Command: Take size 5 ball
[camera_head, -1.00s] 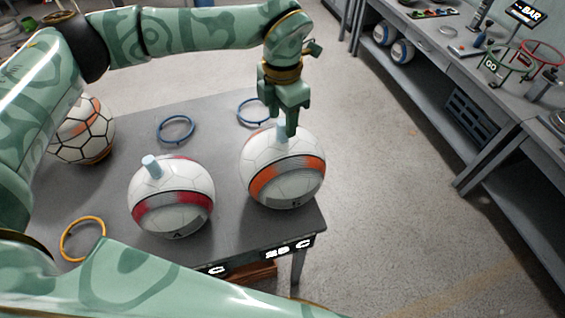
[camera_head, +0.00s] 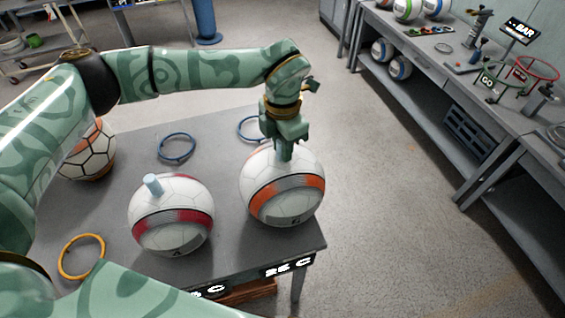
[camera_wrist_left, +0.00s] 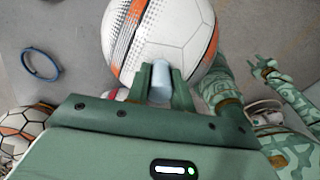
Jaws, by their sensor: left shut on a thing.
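A white ball with an orange and grey band (camera_head: 283,197) sits at the table's right front corner. My left gripper (camera_head: 284,155) is above it, shut on its short pale blue peg. The wrist view shows the peg (camera_wrist_left: 160,78) between the two fingers, with the ball (camera_wrist_left: 165,35) just beyond. A white ball with a red band (camera_head: 170,222) and its own upright peg stands to the left. A third, orange-patterned ball (camera_head: 90,155) is partly behind my left arm. I cannot read a size on any ball.
The grey table (camera_head: 225,235) also holds two blue rings (camera_head: 177,134) and a yellow ring (camera_head: 62,257). A workbench (camera_head: 455,85) with more balls, tools and a red hoop (camera_head: 537,68) stands right. The floor between is clear.

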